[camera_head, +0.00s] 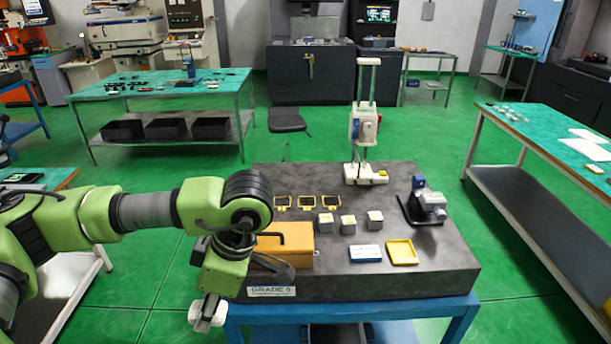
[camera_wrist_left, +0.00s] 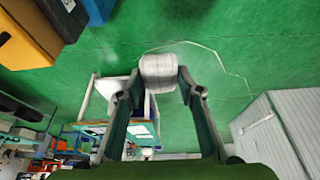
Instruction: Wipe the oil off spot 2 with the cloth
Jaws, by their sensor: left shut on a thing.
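My left gripper (camera_head: 207,312) is shut on a rolled white-grey cloth (camera_head: 200,318). It hangs off the front left corner of the dark stone plate (camera_head: 330,285), out over the floor. The left wrist view shows the cloth (camera_wrist_left: 158,73) between the two fingertips (camera_wrist_left: 158,88). Three dark squares with yellow borders lie in a row on the plate: a left one (camera_head: 283,202), a middle one (camera_head: 307,202) and a right one (camera_head: 332,202). I cannot read their labels or make out the oil. My right gripper is not in view.
An orange box (camera_head: 298,243) with a black handle stands at the plate's front left. Three grey blocks (camera_head: 348,223), a blue-white case (camera_head: 365,254), a yellow tray (camera_head: 402,252), a height gauge (camera_head: 363,130) and a dark vise-like device (camera_head: 422,205) occupy the rest.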

